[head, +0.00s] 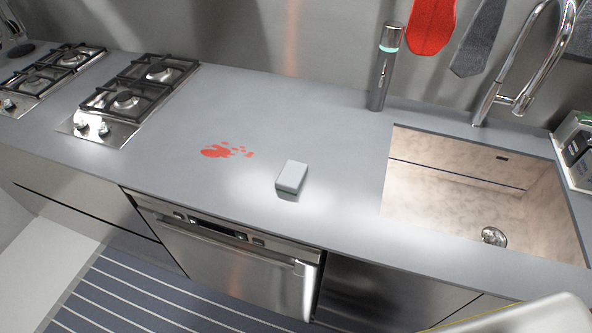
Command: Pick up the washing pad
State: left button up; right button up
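The washing pad (291,177) looks like a small light grey block. It lies on the grey countertop (330,150), near the front edge and left of the sink. Nothing touches it but the counter. A red stain (222,151) is on the counter to the left of the pad. Neither of my grippers shows in the head view. A pale rounded shape at the bottom right corner is cut off by the frame, and I cannot tell what it is.
A sink (455,185) with a tall faucet (515,75) is at the right. A metal cylinder (384,65) stands behind it. Gas burners (125,98) are at the left. An oven (230,260) is below the counter's front edge. A striped runner (130,300) lies on the floor.

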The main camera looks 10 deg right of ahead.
aim_at(290, 179)
jog(key=l+z, duration=0.15)
jog(key=z, duration=0.35)
jog(key=l+z, duration=0.25)
jog(key=z, duration=0.25)
jog(key=l+z, duration=0.2)
jog(key=z, duration=0.25)
jog(key=u, duration=1)
jog(key=k+l+z, duration=0.15)
jog(key=k+z, duration=0.2)
jog(key=i, duration=0.5)
